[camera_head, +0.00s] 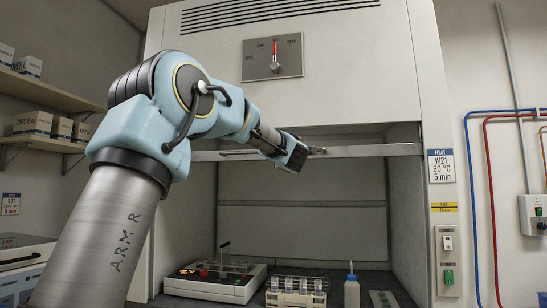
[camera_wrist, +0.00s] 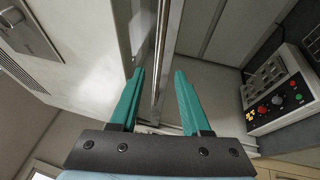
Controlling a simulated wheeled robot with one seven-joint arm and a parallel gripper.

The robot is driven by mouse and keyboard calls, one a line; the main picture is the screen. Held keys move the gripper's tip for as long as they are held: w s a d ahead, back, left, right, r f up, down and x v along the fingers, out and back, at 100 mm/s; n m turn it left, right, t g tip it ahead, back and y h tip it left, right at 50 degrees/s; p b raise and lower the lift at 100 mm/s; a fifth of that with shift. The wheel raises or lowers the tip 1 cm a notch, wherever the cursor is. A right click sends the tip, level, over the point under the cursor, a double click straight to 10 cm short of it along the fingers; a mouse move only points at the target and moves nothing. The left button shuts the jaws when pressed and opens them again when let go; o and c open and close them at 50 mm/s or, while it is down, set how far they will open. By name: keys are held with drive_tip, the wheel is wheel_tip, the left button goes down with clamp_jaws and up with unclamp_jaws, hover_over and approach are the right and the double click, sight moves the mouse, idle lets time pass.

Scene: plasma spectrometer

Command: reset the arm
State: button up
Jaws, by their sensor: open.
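My arm reaches up from the lower left in the head view, with my gripper (camera_head: 294,153) near the sash bar (camera_head: 385,150) of the fume hood (camera_head: 330,85). In the wrist view my gripper (camera_wrist: 158,78) shows two teal fingers standing apart with nothing held. The metal bar (camera_wrist: 160,50) runs between and beyond the fingers in that view; I cannot tell whether they touch it. The hood front is raised, and the inside is open below the bar.
A lever panel (camera_head: 273,57) is on the hood front. Shelves with boxes (camera_head: 33,123) are at left; wall switches (camera_head: 447,242) at right.

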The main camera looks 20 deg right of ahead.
drive_tip(key=s+a+f+m+g+h, duration=0.1)
drive_tip(key=s+a+f+m+g, duration=0.25)
drive_tip(key=f, duration=0.65)
drive_tip(key=s+a+f+m+g, duration=0.1)
drive_tip(key=a+f+m+g, duration=0.2)
drive_tip(key=a+f+m, duration=0.5)
drive_tip(key=s+a+f+m+g+h, duration=0.1)
drive_tip(key=s+f+m+g, duration=0.2)
drive_tip(key=f, duration=1)
drive_tip(key=s+a+f+m+g+y, duration=0.2)
drive_tip(key=s+a+f+g, duration=0.2)
drive_tip(key=s+a+f, duration=0.5)
drive_tip(key=s+a+f+m+g+y, duration=0.1)
drive_tip(key=s+a+f+g, duration=0.3)
drive_tip(key=s+a+f, duration=0.5)
drive_tip(key=s+m, duration=0.1)
drive_tip(key=s, duration=0.6)
drive_tip(key=shift+a+f+g+y, duration=0.25)
drive_tip(key=shift+a+g+y, duration=0.1)
drive_tip(key=shift+a+y, duration=0.05)
